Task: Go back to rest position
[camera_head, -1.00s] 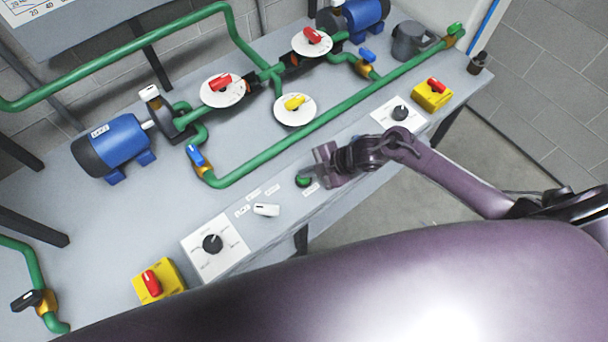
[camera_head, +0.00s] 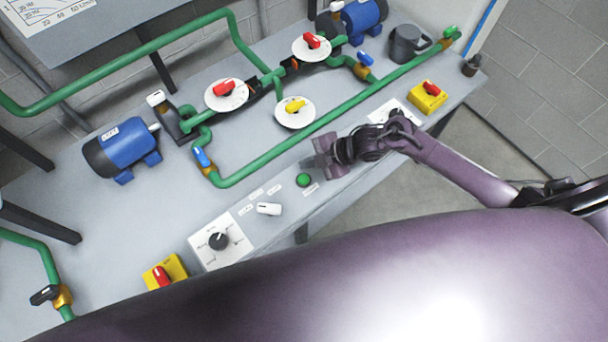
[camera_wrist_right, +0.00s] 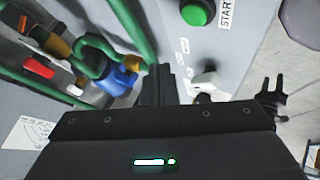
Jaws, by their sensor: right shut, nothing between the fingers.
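My right gripper (camera_head: 326,155) is over the front part of the grey bench (camera_head: 270,170), close to the green button (camera_head: 303,180). Its arm comes in from the right. In the right wrist view my right gripper (camera_wrist_right: 160,85) is shut and empty, with the green button (camera_wrist_right: 198,12) and a white selector knob (camera_wrist_right: 203,84) beyond the fingers. A gap to the green button shows in the head view. My left gripper is not in view. A large purple part of my own body covers the bottom of the head view.
Green pipes (camera_head: 300,130) with valves run across the bench. A blue motor (camera_head: 122,148) stands at the left. A white dial panel (camera_head: 222,240) and yellow switch boxes (camera_head: 428,97) line the front edge. Open floor (camera_head: 400,185) lies in front of the bench.

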